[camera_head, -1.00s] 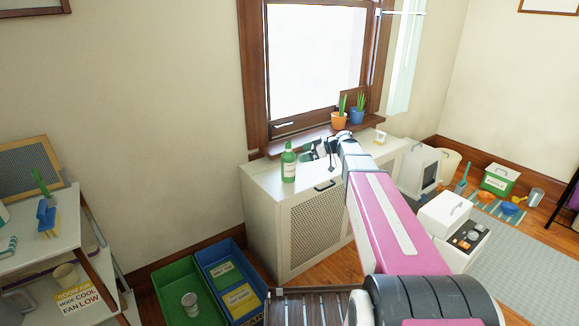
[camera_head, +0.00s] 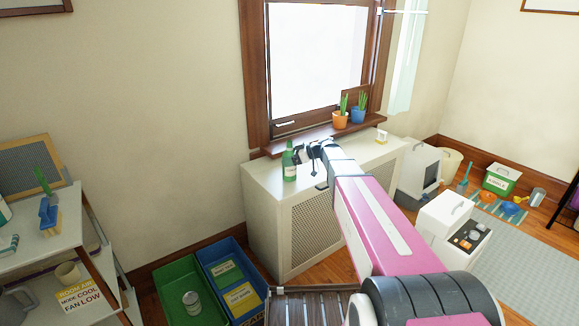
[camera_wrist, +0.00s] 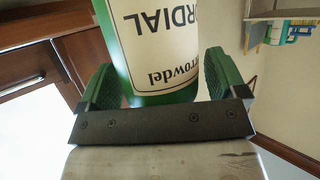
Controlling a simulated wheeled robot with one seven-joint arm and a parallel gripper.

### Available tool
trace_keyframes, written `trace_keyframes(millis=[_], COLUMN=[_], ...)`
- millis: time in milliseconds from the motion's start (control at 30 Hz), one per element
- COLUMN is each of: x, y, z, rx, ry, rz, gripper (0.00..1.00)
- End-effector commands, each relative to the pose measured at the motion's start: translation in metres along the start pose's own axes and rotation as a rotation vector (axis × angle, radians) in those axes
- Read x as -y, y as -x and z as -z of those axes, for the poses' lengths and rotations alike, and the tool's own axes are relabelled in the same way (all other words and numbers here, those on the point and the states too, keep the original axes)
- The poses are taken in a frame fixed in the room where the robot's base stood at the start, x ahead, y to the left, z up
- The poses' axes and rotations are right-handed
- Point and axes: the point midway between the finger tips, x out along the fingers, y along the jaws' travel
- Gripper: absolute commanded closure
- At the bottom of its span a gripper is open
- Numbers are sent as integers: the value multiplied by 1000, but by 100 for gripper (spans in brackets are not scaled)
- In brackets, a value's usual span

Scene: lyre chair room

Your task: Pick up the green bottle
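The green bottle (camera_head: 289,172) with a white label stands upright near the left end of the white cabinet top (camera_head: 262,172), below the window. My gripper (camera_head: 301,153) is just right of the bottle's upper part in the head view. In the wrist view, the bottle (camera_wrist: 160,50) fills the space between the two green-padded fingers of my gripper (camera_wrist: 160,78). One finger is on each side of the bottle. The fingers are wide apart, and a firm grip on the bottle does not show. The bottle's top is out of the wrist view.
Orange (camera_head: 340,121) and blue (camera_head: 357,116) plant pots stand on the window sill (camera_head: 318,136) behind the cabinet. A small white object (camera_head: 381,136) is at the cabinet's right end. Green (camera_head: 172,285) and blue (camera_head: 222,260) bins stand on the floor at left.

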Motion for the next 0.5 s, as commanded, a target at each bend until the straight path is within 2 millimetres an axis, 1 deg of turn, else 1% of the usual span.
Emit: trace_keyframes(millis=[33, 67, 100, 133, 500], x=[0, 0, 0, 0, 0], y=[0, 0, 0, 0, 1], z=[0, 0, 0, 0, 2], rx=[0, 0, 0, 0, 0], ry=[0, 0, 0, 0, 0], rz=[0, 0, 0, 0, 0], gripper=[27, 37, 50, 55, 55])
